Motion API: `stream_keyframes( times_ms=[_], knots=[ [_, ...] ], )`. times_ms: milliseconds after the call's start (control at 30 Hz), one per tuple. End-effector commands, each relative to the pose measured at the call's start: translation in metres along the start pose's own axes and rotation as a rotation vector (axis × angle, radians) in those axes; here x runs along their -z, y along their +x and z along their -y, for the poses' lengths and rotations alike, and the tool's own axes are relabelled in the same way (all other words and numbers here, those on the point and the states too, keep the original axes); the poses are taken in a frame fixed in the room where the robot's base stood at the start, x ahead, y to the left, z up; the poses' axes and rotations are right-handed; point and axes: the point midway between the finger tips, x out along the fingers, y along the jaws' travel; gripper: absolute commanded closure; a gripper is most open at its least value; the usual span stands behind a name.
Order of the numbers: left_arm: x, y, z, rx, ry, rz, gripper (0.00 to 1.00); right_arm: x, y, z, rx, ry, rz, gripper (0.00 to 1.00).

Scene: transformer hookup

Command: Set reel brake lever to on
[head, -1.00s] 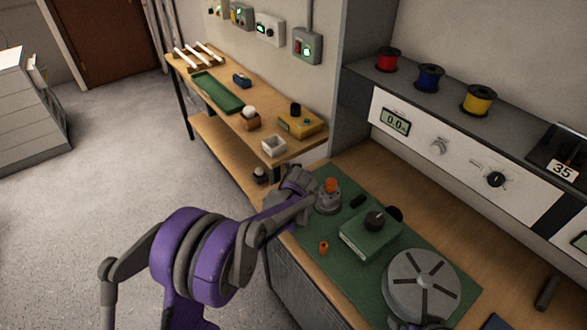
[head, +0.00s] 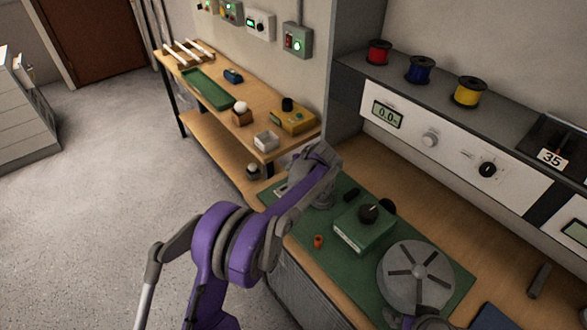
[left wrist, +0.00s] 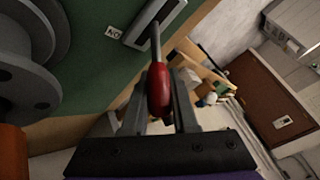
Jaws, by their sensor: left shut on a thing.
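The brake lever shows in the left wrist view as a thin metal rod with a red handle (left wrist: 159,88). The rod rises from a grey slotted plate (left wrist: 146,28) on the green mat (left wrist: 95,50). My left gripper (left wrist: 158,105) is shut on the red handle, with one finger on each side. A small white label (left wrist: 113,32) lies beside the plate; its lettering is too small to read surely. In the head view, my left wrist hangs over the mat's far left corner and hides the lever's handle and my fingertips.
A grey spool-like part (left wrist: 25,50) stands close to the lever. On the bench are a green box with a black knob (head: 365,228), a grey round disc (head: 415,275) and a small orange part (head: 318,241). A wooden side table (head: 205,119) stands beyond.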

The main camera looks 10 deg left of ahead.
Motion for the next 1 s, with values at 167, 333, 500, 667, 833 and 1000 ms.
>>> stream_keyframes(
  times_ms=[167, 333, 500, 667, 833, 1000],
  knots=[
    [-0.001, 0.001, -0.001, 0.000, 0.001, 0.003, 1.00, 0.000, 0.000, 0.000, 0.000, 0.000, 0.000, 0.03],
    [-0.001, 0.001, -0.001, 0.000, 0.001, 0.003, 0.66, 0.000, 0.000, 0.000, 0.000, 0.000, 0.000, 0.03],
    [-0.001, 0.001, -0.001, -0.001, 0.001, 0.002, 0.43, 0.000, 0.000, 0.000, 0.000, 0.000, 0.000, 0.03],
    [-0.001, 0.000, -0.001, -0.001, 0.000, 0.001, 0.43, 0.000, 0.000, 0.000, 0.000, 0.000, 0.000, 0.03],
    [0.000, -0.004, -0.001, -0.001, 0.001, 0.000, 0.43, -0.001, 0.000, 0.000, 0.000, 0.000, 0.000, 0.03],
    [-0.001, -0.030, -0.001, -0.002, 0.004, -0.001, 0.43, -0.002, 0.002, 0.000, 0.000, 0.000, 0.002, 0.03]
  ],
)
